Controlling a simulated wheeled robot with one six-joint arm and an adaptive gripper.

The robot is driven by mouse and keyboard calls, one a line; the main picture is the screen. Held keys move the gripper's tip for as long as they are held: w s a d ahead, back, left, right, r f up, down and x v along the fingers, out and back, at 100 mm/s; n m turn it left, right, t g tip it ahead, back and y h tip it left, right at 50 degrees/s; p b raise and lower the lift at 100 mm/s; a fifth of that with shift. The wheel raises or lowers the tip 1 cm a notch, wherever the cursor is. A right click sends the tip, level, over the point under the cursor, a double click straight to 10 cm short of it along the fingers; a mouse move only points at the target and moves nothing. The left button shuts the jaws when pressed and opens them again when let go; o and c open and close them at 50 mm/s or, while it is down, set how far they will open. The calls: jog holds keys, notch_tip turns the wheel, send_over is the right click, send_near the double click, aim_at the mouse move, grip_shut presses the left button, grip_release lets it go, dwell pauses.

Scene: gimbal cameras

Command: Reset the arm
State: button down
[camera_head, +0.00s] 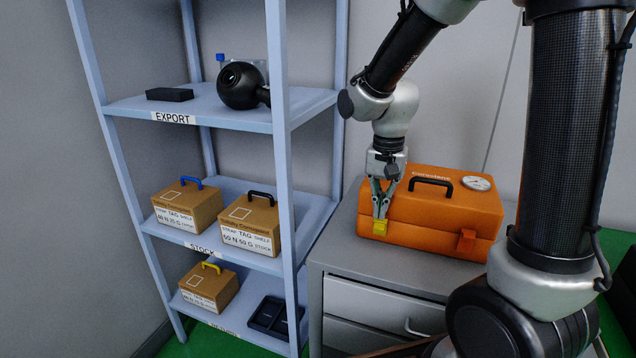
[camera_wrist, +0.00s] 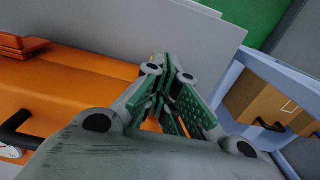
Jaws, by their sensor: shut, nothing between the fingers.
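My gripper (camera_head: 379,212) points down in front of the left part of an orange case (camera_head: 440,213). In the wrist view, its green-padded fingers (camera_wrist: 168,80) are together with nothing held between them. A small yellow piece (camera_head: 379,228) shows at the fingertips, against the case front; I cannot tell whether the fingers touch it. The case is closed, with a black handle (camera_head: 431,182) on its lid, a round gauge (camera_head: 476,183) and an orange latch (camera_head: 466,240) on its right front. My arm reaches over the case from the upper right.
The case stands on a grey drawer cabinet (camera_head: 335,257). To the left, a blue-grey shelf rack (camera_head: 279,130) holds a black round camera (camera_head: 241,86), a flat black box (camera_head: 169,94), cardboard boxes (camera_head: 187,206) with handles and a black tray (camera_head: 272,316). Its nearest post stands close to the cabinet.

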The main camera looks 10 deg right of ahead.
jog(key=shift+s+n, duration=0.2)
jog(key=shift+n, duration=0.5)
jog(key=s+d+r+n+t, duration=0.2)
jog(key=s+d+r, duration=0.2)
jog(key=s+r, duration=0.2)
jog(key=s+d+r+n+t, duration=0.2)
jog(key=s+d+r+n, duration=0.1)
jog(key=s+r, duration=0.4)
jog(key=s+d, duration=0.1)
jog(key=s, duration=0.2)
jog(key=shift+s, duration=0.2)
jog(key=shift+r, duration=0.1)
